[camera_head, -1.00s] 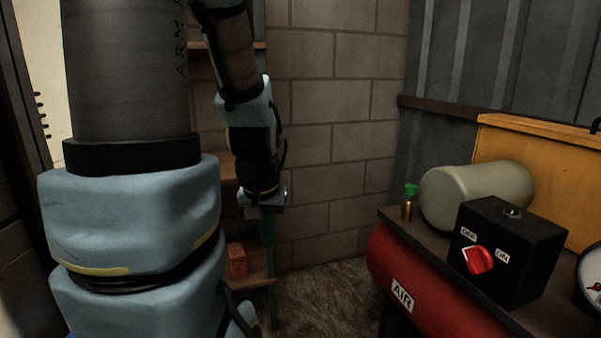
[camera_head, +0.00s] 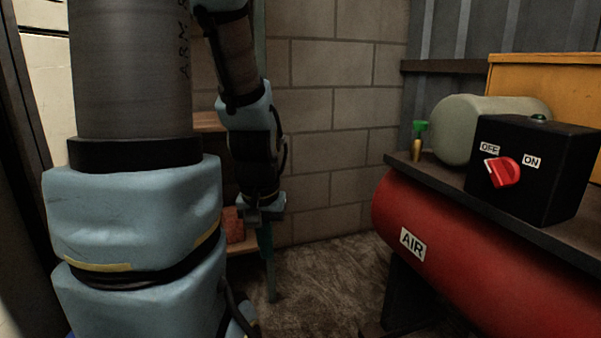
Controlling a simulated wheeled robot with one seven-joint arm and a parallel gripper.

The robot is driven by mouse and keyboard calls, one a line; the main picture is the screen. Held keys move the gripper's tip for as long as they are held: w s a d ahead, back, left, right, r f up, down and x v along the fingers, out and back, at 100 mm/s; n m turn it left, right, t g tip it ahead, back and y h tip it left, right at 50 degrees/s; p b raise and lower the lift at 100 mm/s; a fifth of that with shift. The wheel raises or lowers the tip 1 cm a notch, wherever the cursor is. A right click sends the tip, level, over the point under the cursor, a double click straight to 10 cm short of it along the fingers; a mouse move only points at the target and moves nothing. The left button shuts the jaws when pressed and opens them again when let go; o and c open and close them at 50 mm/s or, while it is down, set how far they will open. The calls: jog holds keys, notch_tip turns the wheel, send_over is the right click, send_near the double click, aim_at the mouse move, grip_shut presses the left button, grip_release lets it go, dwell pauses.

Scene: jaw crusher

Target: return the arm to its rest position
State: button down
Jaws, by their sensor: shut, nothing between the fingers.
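My arm fills the left of the head camera view, with a thick blue and grey section close up. Its forearm hangs down behind, ending in my gripper (camera_head: 262,214). The gripper points down, small and dark, and looks shut and empty. It is in front of a shelf (camera_head: 210,122) with a reddish block (camera_head: 233,226) on it; the block is partly hidden by the arm. I cannot tell how far the gripper is from the block.
At right stands a red air compressor (camera_head: 450,235) with a black switch box (camera_head: 540,185), its red knob (camera_head: 502,172) turned toward OFF. A green-topped brass valve (camera_head: 418,142), a pale cylinder (camera_head: 470,125) and a yellow-orange box (camera_head: 540,75) are nearby. Floor between shelf and compressor looks clear.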

notch_tip(320, 180, up, 37)
jog(key=p, duration=3.7)
jog(key=shift+f, duration=0.2)
